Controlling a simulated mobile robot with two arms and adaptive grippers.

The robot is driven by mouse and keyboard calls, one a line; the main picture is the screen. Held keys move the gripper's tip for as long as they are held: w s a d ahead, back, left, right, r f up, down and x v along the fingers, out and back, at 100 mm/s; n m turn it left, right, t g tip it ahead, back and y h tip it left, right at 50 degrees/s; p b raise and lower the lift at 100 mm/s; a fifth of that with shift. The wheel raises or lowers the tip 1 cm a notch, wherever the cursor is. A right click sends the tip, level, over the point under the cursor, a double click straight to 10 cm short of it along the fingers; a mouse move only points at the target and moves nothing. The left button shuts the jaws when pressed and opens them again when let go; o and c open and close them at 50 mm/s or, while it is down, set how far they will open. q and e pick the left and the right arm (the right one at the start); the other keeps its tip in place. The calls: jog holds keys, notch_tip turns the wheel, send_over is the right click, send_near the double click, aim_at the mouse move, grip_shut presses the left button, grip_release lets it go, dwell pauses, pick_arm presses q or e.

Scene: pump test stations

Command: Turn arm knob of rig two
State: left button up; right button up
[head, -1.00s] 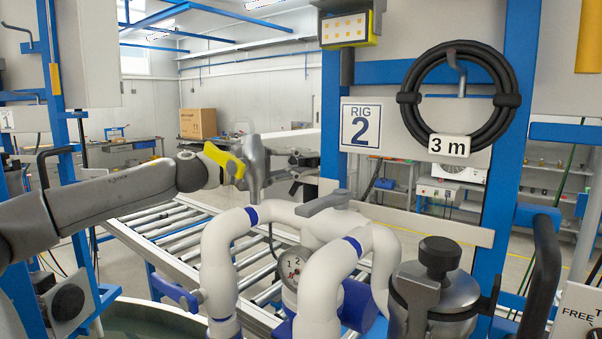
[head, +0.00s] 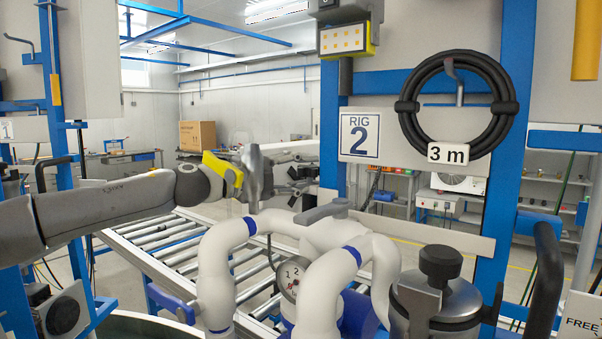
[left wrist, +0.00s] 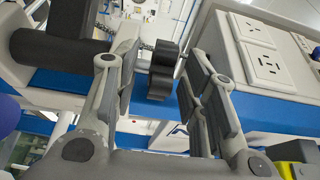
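The rig two sign (head: 360,134) hangs on a pale panel in the head view. My left gripper (head: 293,182) is left of the sign, behind the white pipes, small and partly hidden by my wrist. In the left wrist view, my left gripper (left wrist: 157,62) is open. A black lobed knob (left wrist: 160,82) shows between and beyond its fingers, and no contact is visible. I cannot make out this knob in the head view. My right gripper is not in view.
White pipes (head: 215,270) with a grey lever (head: 322,211) and a gauge (head: 290,280) stand in front. A canister (head: 436,303) stands right of them. In the wrist view, a socket box (left wrist: 265,55) is close to the right finger and a black cylinder (left wrist: 60,48) to the left.

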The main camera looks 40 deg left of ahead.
pick_arm(q)
jog(key=shift+s, duration=0.1)
jog(key=v, duration=1.2)
